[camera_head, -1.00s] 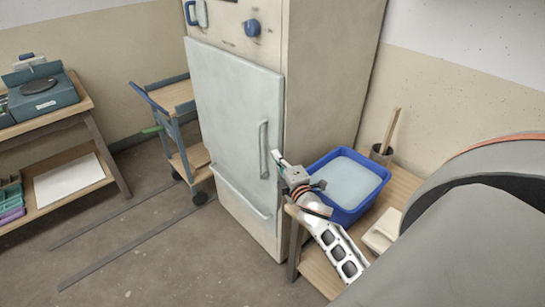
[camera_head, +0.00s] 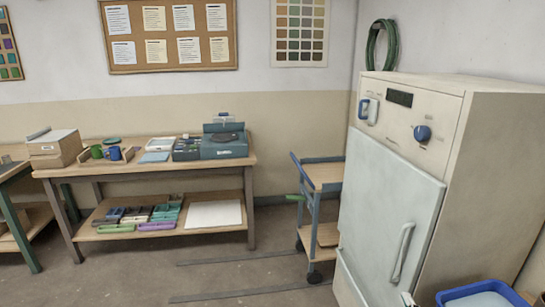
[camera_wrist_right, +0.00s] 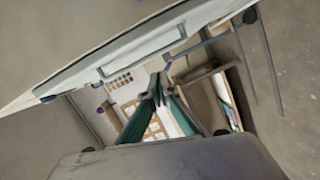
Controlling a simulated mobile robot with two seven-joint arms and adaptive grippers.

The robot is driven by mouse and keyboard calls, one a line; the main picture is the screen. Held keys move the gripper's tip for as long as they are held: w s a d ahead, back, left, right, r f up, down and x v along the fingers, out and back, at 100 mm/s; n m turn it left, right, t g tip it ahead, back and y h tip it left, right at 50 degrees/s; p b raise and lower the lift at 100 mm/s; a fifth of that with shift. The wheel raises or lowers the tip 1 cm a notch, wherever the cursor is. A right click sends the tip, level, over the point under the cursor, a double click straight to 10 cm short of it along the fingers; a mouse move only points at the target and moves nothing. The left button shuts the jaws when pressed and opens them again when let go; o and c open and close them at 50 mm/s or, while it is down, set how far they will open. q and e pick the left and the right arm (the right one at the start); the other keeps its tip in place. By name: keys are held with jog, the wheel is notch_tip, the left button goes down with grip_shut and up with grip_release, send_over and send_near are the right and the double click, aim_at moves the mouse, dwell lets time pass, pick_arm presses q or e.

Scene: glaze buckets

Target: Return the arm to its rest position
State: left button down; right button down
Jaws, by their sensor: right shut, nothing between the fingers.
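Only a small tip of my right gripper (camera_head: 408,299) shows in the head view, at the bottom edge in front of the pale cabinet (camera_head: 395,200). In the right wrist view its fingers (camera_wrist_right: 157,90) come together in the middle, with nothing between them. The cabinet's door is shut, and its upright handle (camera_head: 402,254) is just above the gripper tip in the head view. The rest of my right arm is outside the head view. My left gripper is in neither view.
A blue tub (camera_head: 490,288) is at the bottom right, beside the cabinet. A wooden cart (camera_head: 322,174) with blue rails stands left of the cabinet. A workbench (camera_head: 130,165) with several items is along the back wall. The floor between is mostly clear.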

jog(key=s+a+f+m+g+y, duration=0.2)
jog(key=s+a+f, duration=0.4)
jog(key=s+a, duration=0.4)
jog(key=s+a+f+m+g+y, duration=0.3)
jog(key=s+a+f+m, duration=0.4)
jog(key=s+a, duration=0.4)
jog(key=shift+s+a+f+g, duration=0.3)
jog(key=shift+s+g, duration=0.1)
jog(key=shift+s, duration=0.3)
